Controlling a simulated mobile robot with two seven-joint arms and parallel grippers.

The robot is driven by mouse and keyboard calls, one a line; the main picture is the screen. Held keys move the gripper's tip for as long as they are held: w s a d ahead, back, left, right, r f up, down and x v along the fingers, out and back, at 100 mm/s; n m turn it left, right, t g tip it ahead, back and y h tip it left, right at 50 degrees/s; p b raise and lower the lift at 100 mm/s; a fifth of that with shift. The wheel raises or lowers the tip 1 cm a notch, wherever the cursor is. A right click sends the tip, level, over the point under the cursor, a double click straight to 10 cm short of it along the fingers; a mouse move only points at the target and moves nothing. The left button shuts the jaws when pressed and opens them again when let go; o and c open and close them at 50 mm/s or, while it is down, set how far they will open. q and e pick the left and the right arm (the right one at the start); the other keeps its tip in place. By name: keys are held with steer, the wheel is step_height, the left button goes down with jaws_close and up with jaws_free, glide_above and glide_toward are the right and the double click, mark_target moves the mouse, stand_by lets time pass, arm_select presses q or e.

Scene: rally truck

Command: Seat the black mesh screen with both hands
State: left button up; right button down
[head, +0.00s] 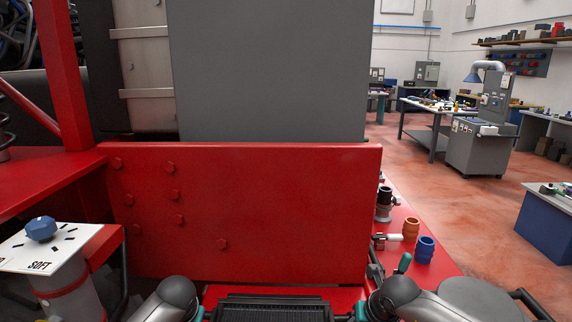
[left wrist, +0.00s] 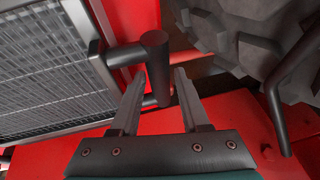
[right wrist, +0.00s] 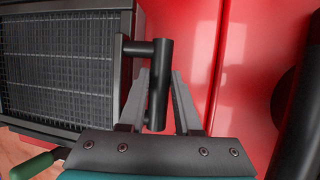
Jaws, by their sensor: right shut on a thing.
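The black mesh screen (head: 275,310) shows at the bottom middle of the head view, between my two arms, partly cut off by the frame. Its framed mesh also shows in the left wrist view (left wrist: 45,70) and the right wrist view (right wrist: 65,70). A dark bar handle (left wrist: 157,62) sits at its side between the spread fingers of my left gripper (left wrist: 158,88), with gaps visible. The opposite handle (right wrist: 161,75) is between the fingers of my right gripper (right wrist: 158,90), which is shut on it. Whether the screen touches its seat is hidden.
A red bolted panel (head: 240,210) stands just ahead. A dial plate (head: 40,245) is at left. A red ledge at right carries an orange cup (head: 411,229), a blue cup (head: 425,249) and a dark fitting (head: 384,203). A tyre (left wrist: 245,35) is near my left gripper.

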steer(key=c, duration=0.8)
jaws_free()
steer(key=shift+c, duration=0.2)
arm_select(q)
steer(key=shift+s, duration=0.1)
arm_select(e)
steer(key=shift+r, duration=0.1)
arm_select(q)
steer(key=shift+v, duration=4.45)
arm_select(e)
steer(key=v, duration=0.9)
arm_select(q)
steer(key=shift+o, duration=0.5)
steer(key=shift+f, duration=0.1)
steer(key=o, duration=0.5)
steer(key=shift+c, duration=0.2)
